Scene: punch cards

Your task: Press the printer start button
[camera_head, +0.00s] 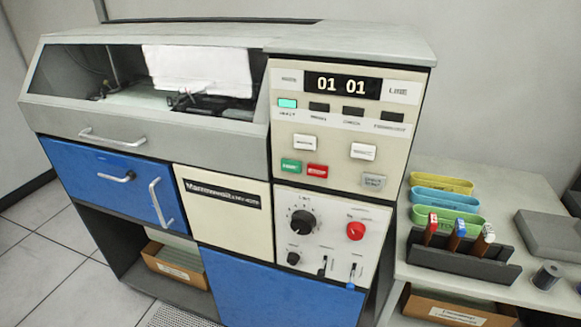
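The printer (222,200) is a large grey, blue and cream cabinet filling the left and middle of the view. Its control panel (345,135) faces me, with a display reading "01 01". A green button (291,167) sits low on the panel, beside a red button (317,171). Their lettering is too small to read surely, so I cannot confirm which is marked start. Two white buttons (305,143) and (363,151) sit above, and a grey button (373,182) at the lower right. A teal lamp (287,103) is lit. Neither of my grippers is in view.
A lower panel has a black dial (303,223), a red knob (355,231) and small switches. At right, a light table (440,275) bears colored trays (445,201), a dark rack (463,262) with stamps, and a grey box (550,235). The space before the buttons is clear.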

